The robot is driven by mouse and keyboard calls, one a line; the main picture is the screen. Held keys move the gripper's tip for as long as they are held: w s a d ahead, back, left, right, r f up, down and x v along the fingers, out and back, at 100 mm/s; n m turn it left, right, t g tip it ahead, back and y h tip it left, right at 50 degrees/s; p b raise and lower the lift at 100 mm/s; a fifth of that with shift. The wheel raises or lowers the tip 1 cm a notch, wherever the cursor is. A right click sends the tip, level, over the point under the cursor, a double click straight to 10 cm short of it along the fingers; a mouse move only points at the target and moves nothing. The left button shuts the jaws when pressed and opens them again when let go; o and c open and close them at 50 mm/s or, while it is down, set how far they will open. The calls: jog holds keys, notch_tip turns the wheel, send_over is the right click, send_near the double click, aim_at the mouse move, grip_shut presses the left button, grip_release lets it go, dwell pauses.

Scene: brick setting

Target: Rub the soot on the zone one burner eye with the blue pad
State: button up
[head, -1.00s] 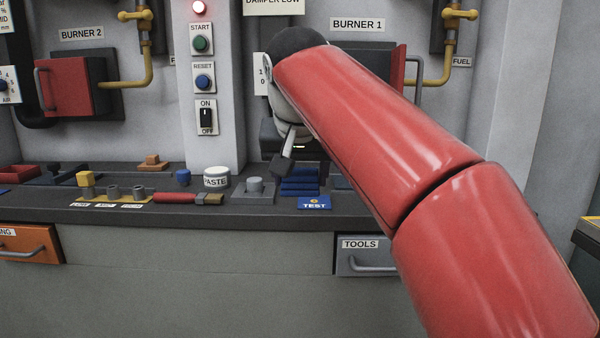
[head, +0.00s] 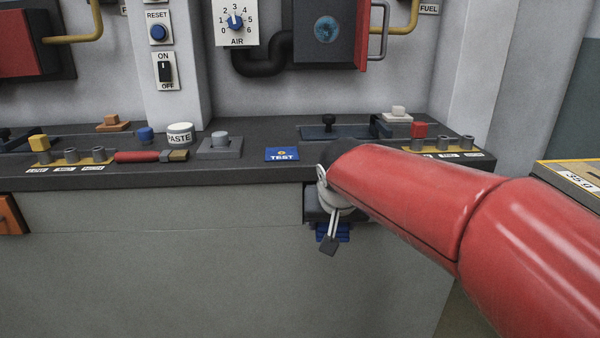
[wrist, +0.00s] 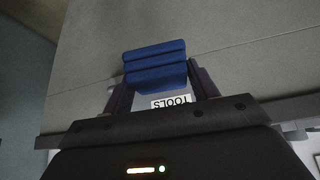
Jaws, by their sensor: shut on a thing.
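My gripper (head: 331,238) is in front of the counter's front face, below the worktop edge, partly hidden by my red arm in the head view. In the wrist view it (wrist: 158,85) is shut on the blue pad (wrist: 155,66), a ridged block between the two fingers. In the head view only a small part of the pad (head: 343,233) shows.
On the counter (head: 250,175) are a paste pot (head: 180,134), a brush (head: 150,156), a blue TEST card (head: 282,154) and a red block (head: 418,129). The AIR dial (head: 236,22) is left of the door.

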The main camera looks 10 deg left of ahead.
jog(key=w+d+f, duration=0.1)
jog(key=d+f, duration=0.4)
jog(key=f, duration=0.4)
jog(key=w+d+f+m, duration=0.1)
jog(key=d+f, duration=0.5)
jog(key=f, duration=0.4)
jog(key=w+d+f+h, duration=0.1)
jog(key=d+f, duration=0.5)
jog(key=f, duration=0.4)
jog(key=shift+d+f+m, duration=0.25)
jog(key=shift+m, duration=0.05)
